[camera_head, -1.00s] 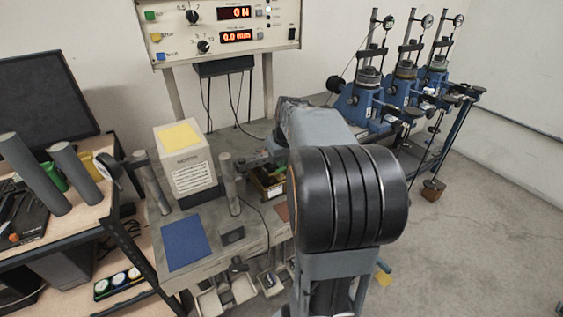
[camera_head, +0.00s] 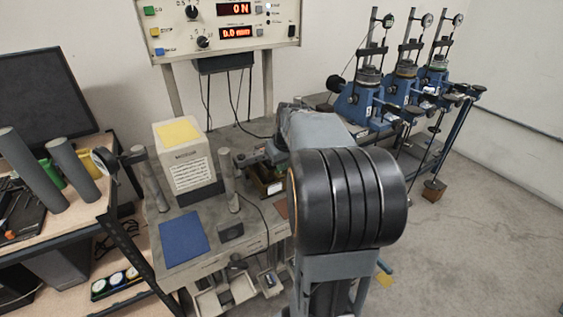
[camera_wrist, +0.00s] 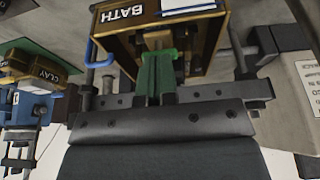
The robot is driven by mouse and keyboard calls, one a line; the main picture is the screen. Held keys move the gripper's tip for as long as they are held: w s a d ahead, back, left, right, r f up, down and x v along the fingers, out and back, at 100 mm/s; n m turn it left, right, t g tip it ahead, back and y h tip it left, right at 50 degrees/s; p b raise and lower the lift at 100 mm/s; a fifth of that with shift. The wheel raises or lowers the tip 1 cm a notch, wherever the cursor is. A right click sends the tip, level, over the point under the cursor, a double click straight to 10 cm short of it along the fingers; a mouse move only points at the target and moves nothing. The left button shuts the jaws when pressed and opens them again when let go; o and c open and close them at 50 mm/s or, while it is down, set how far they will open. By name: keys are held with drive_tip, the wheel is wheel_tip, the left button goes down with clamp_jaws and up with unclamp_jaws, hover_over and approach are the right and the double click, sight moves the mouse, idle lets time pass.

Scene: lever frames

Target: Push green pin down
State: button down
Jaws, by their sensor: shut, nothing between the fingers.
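In the wrist view, a green pin-like piece (camera_wrist: 157,72) shows at the open side of a brass-coloured box marked BATH (camera_wrist: 205,42). My gripper (camera_wrist: 156,100) is shut and empty, close in front of the green piece. I cannot tell whether they touch. In the head view, the box (camera_head: 266,184) is partly hidden behind my arm, on the grey bench. My gripper is only partly visible there, just left of the arm, and the green piece is too small to make out.
A beige motor housing (camera_head: 188,158) and upright posts stand left of the box. A blue mat (camera_head: 184,239) lies in front. A control panel (camera_head: 225,27) stands behind. Blue test machines (camera_head: 360,108) stand at the right. Open floor (camera_head: 490,220) lies to the right.

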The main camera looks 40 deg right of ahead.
drive_tip(key=shift+s+a+f, duration=0.1)
drive_tip(key=shift+s+f, duration=0.15)
drive_tip(key=shift+f, duration=0.55)
drive_tip(key=r+p, duration=0.4)
drive_tip(key=r, duration=0.2)
drive_tip(key=shift+w+r, duration=0.2)
wheel_tip(320, 180, up, 9)
drive_tip(key=b, duration=0.1)
hover_over(281, 175)
drive_tip(key=s, duration=0.3)
drive_tip(key=shift+w+f, duration=0.1)
drive_tip(key=shift+a, duration=0.1)
